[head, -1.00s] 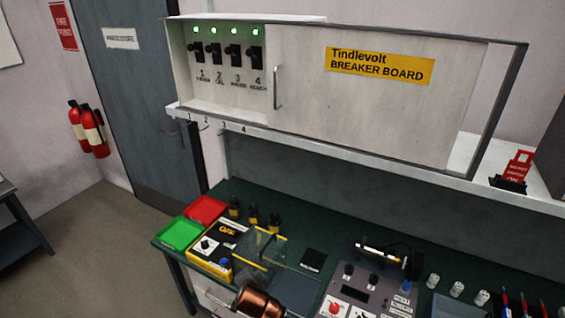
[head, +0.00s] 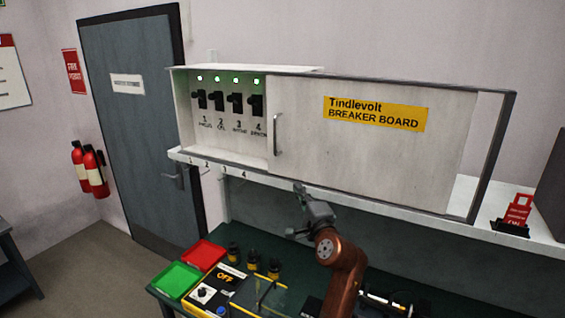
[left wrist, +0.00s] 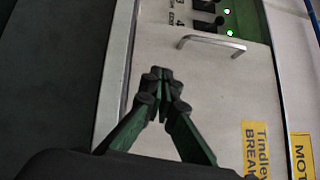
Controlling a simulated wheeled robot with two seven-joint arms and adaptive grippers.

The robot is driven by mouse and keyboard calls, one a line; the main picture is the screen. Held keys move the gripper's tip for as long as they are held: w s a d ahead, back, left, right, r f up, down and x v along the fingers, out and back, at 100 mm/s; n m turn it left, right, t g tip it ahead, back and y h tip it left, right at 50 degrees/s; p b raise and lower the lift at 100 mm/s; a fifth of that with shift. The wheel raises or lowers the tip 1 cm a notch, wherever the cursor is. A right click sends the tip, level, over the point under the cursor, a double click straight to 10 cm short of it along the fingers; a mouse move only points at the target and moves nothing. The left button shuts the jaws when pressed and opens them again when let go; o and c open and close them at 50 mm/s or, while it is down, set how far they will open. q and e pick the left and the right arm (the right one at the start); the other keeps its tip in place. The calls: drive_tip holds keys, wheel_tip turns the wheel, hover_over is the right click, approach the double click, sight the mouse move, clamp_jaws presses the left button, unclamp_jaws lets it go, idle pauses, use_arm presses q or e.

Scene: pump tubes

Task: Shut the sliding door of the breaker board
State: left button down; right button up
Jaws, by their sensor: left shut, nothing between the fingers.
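The breaker board's white sliding door (head: 370,160) carries a yellow "Tindlevolt BREAKER BOARD" label and has a metal handle (head: 277,135) at its left edge. The door covers the middle and right; the left part of the board is open, showing several black breakers (head: 229,101) under lit green lamps. My left gripper (head: 298,208) is below the door, right of the handle, shut and empty. In the left wrist view its fingers (left wrist: 160,74) are together in front of the door panel, apart from the handle (left wrist: 212,43). My right gripper is not in view.
A white shelf (head: 330,194) with numbered hooks runs under the board. A red tag holder (head: 516,212) stands on it at right. Red and green trays (head: 177,280), a yellow box (head: 213,294) and small black-yellow parts sit on the green bench below.

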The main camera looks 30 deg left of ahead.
sight(283, 161)
use_arm(q)
drive_tip(key=shift+m, duration=0.3)
drive_tip(key=w+a+r+p, duration=0.1)
drive_tip(key=w+a, duration=0.1)
drive_tip(key=a, duration=0.1)
drive_tip(key=w+a+r+p, duration=0.2)
drive_tip(key=w, duration=0.1)
drive_tip(key=w+a+r+p, duration=0.1)
drive_tip(key=w+a+r, duration=0.1)
drive_tip(key=a, duration=0.1)
drive_tip(key=shift+w+a+r+p, duration=0.1)
drive_tip(key=shift+w+a+p, duration=0.1)
drive_tip(key=shift+a+p, duration=0.1)
drive_tip(key=shift+a, duration=0.6)
